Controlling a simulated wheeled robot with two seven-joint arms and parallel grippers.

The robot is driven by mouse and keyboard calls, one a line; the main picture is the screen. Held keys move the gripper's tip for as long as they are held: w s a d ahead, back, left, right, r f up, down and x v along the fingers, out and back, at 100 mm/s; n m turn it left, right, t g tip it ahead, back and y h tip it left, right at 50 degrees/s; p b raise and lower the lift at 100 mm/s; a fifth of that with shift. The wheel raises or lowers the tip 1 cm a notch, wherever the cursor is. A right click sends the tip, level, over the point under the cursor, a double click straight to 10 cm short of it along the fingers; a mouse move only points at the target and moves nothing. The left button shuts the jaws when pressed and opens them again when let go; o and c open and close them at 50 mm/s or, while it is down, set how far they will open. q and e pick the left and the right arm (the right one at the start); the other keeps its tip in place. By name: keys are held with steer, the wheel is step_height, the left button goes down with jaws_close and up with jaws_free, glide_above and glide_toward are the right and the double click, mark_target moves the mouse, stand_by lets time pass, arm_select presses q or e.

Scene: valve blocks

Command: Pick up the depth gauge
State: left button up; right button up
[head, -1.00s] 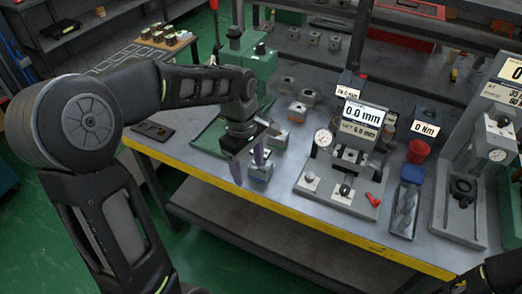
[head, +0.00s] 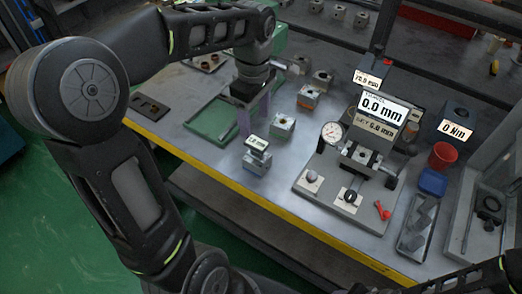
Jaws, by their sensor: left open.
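A small device with a white readout (head: 258,143), which looks like the depth gauge, sits on a grey-blue metal block (head: 257,163) near the table's front edge. My left gripper (head: 254,121) points down behind and slightly left of it, apart from it. Its two fingers are spread with nothing seen between them. Their tips are over the table beside the green tray. My right forearm shows at the bottom right corner, but its gripper is out of view.
A green tray (head: 214,122) lies left of the gripper. Another valve block (head: 282,126) stands close on the right. The fixture plate (head: 328,205) with a dial gauge (head: 331,132) fills the middle right. A red cup (head: 442,155) stands further right. Yellow edging (head: 250,195) marks the table front.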

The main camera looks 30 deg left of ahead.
mark_target(257, 142)
arm_select(q)
steer(key=f+b, duration=0.2)
steer(key=f, duration=0.2)
steer(key=shift+w+b, duration=0.2)
steer(key=shift+b, duration=0.15)
arm_select(e)
steer(key=f, duration=0.3)
steer(key=shift+w+a+f, duration=0.1)
steer(key=shift+w+f, duration=0.2)
arm_select(q)
steer(key=shift+r, duration=0.1)
steer(key=shift+f, duration=1.35)
arm_select(e)
steer(key=shift+r, duration=0.1)
arm_select(q)
steer(key=f, duration=0.3)
steer(key=f+p, duration=0.1)
steer(key=f, duration=0.1)
steer(key=shift+d+f, duration=0.1)
steer(key=shift+d, duration=0.15)
arm_select(e)
steer(key=shift+r, duration=0.35)
